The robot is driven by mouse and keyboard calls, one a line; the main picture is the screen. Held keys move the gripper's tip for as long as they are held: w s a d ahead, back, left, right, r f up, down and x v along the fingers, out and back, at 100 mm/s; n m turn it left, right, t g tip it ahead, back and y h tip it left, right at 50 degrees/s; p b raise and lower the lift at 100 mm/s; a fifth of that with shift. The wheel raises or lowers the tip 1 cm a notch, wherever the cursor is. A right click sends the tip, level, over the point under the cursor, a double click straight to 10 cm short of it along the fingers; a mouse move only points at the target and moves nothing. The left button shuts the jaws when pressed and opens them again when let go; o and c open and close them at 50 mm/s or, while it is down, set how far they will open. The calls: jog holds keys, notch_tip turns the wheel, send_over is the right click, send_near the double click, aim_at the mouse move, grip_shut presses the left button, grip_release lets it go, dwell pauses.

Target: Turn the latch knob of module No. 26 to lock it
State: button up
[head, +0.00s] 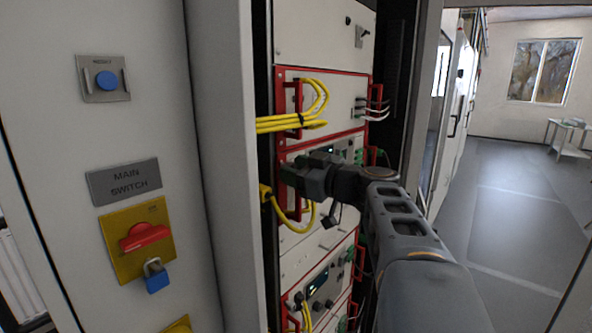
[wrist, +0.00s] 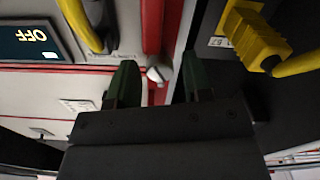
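In the wrist view, a small pale knob (wrist: 158,74) sits by a red frame strip (wrist: 152,28), at the edge of a light panel. My gripper (wrist: 160,80) has two green fingertips standing apart, one on each side of the knob. Gaps show between the knob and both fingers, so I see no contact. In the head view, my gripper (head: 287,165) is at the left edge of a red-framed module (head: 320,142) in the rack. The knob is hidden there behind my gripper. I cannot read a module number 26 in either view.
A display reading OFF (wrist: 32,38) is at upper left in the wrist view. A yellow connector (wrist: 252,38) with its cable is close at right. In the head view, yellow cables (head: 290,122) pass above my gripper, and another yellow cable (head: 283,215) hangs below.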

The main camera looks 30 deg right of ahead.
jog(key=c, duration=0.8)
jog(key=shift+o, duration=0.2)
jog(key=shift+f+b, duration=0.15)
jog(key=shift+b, duration=0.25)
jog(key=shift+m+b, duration=2.8)
jog(key=shift+b, duration=0.05)
jog(key=o, duration=0.9)
